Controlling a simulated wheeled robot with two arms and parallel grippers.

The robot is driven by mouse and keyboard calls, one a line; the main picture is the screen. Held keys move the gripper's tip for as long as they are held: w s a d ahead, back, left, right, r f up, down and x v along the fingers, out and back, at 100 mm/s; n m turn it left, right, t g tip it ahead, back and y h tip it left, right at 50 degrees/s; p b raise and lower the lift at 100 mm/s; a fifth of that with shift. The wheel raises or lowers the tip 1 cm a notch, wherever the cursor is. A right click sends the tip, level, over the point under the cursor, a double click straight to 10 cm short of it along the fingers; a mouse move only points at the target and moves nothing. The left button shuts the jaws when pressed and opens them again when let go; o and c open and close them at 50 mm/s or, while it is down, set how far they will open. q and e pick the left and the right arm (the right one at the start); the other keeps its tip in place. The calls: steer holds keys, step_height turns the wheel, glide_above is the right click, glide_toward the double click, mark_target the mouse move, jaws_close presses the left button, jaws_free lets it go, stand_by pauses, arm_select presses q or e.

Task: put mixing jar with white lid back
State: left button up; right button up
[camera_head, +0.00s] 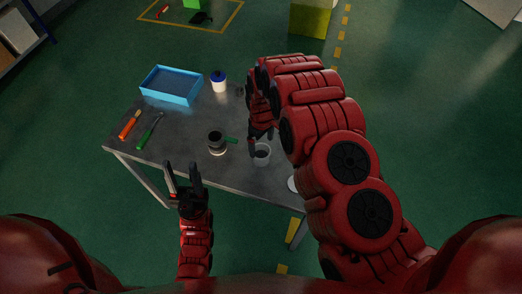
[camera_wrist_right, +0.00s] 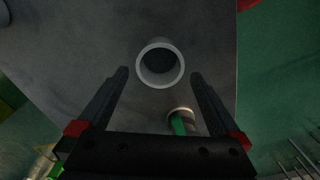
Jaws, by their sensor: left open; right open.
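An open pale grey jar (camera_head: 261,160) stands upright on the bench near its front edge. It also shows in the right wrist view (camera_wrist_right: 160,83), rim up, no lid on it. My right gripper (camera_head: 260,136) is open and above the jar; in the wrist view the jar's rim appears between the fingertips, and I cannot tell whether they touch it. A white disc (camera_head: 292,184), possibly a lid, lies at the bench's front right, partly hidden by my right arm. My left gripper (camera_head: 182,168) is open and empty by the front edge.
On the bench (camera_head: 185,120) are a blue tray (camera_head: 171,85), a white jar with a blue lid (camera_head: 219,82), a dark pot (camera_head: 216,143) with a green handle, an orange-handled tool (camera_head: 129,124) and a green-handled tool (camera_head: 150,131). My right arm hides the bench's right part.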

steer(key=shift+r+p, duration=0.5)
steer(key=shift+r, duration=2)
